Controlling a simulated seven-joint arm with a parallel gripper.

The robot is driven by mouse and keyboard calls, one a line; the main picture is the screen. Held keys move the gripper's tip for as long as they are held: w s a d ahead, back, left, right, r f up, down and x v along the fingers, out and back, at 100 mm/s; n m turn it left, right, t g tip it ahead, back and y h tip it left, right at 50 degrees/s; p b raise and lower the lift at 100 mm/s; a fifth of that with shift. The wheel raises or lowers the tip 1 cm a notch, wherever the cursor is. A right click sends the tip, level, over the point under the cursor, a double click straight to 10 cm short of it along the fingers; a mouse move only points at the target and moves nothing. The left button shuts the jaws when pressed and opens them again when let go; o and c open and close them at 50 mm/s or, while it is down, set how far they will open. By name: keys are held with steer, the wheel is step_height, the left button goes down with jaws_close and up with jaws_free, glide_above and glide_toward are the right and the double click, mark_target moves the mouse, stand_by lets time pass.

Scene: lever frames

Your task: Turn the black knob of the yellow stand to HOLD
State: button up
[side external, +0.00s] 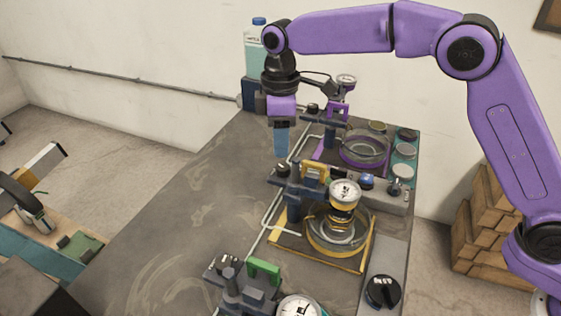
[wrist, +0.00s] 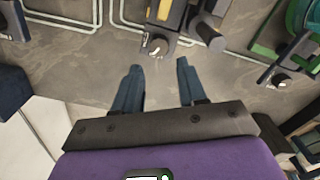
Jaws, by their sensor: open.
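The yellow stand (side external: 372,240) is in the middle of the bench in the side view, with a dark post, a yellow block and a round gauge. Its black knob (side external: 283,171) sits at the stand's left end. In the wrist view the knob (wrist: 155,46) shows a pale pointer, just beyond and between my fingertips. My gripper (side external: 281,152) points down above the knob in the side view. In the wrist view its two blue fingers (wrist: 158,70) are spread and empty, apart from the knob. I cannot read a HOLD mark.
A purple stand (side external: 322,157) is behind and a green-handled stand (side external: 264,270) in front; the green one's knob (wrist: 281,79) is right in the wrist view. A large black dial (side external: 383,291) is at the front right. The bench's left side (side external: 180,225) is clear.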

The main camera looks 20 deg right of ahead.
mark_target(281, 167)
step_height(281, 167, down, 7)
steer(key=shift+r, duration=0.15)
jaws_close()
